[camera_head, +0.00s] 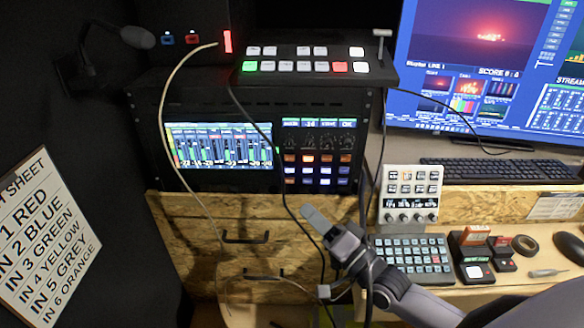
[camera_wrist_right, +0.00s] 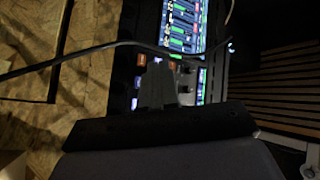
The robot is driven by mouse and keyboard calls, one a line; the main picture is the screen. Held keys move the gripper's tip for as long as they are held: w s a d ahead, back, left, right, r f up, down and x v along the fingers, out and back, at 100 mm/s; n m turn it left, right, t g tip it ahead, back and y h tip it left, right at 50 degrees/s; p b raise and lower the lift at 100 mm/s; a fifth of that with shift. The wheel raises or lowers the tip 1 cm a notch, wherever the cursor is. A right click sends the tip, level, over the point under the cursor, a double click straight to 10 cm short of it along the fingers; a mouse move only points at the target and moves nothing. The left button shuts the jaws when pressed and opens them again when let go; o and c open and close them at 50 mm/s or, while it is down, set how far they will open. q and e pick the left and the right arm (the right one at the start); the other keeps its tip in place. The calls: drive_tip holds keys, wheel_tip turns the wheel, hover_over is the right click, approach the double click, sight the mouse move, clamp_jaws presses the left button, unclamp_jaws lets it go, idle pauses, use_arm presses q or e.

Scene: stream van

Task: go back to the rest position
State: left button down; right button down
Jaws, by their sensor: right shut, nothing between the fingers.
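My right gripper (camera_head: 322,222) is shut and empty. In the head view it is at the end of my arm coming from the lower right, in front of the wooden drawer fronts (camera_head: 190,235) and below the rack. In the right wrist view the shut fingers (camera_wrist_right: 157,88) point toward the rack's lit buttons and screen. Dark cables hang close beside the gripper, and I cannot tell whether they touch it. My left gripper is not in view.
A black rack with a screen (camera_head: 218,145) stands behind. A switcher (camera_head: 315,65) sits on top. A pale cable (camera_head: 165,110) hangs at left. Right of my arm are a button keypad (camera_head: 410,190), a small keyboard (camera_head: 412,255), a black keyboard (camera_head: 500,170) and a monitor (camera_head: 490,60).

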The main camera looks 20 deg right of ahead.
drive_tip(key=s+a+f+n+g+h, duration=0.2)
drive_tip(key=s+f+n+g, duration=0.2)
drive_tip(key=s+f, duration=0.5)
drive_tip(key=s+a+f+n+g+h, duration=0.2)
drive_tip(key=s+f+n+g, duration=0.3)
drive_tip(key=s+f, duration=0.4)
wheel_tip(320, 180, down, 2)
drive_tip(key=shift+f+n+h, duration=0.15)
drive_tip(key=shift+n+h, duration=0.15)
drive_tip(key=shift+n, duration=0.4)
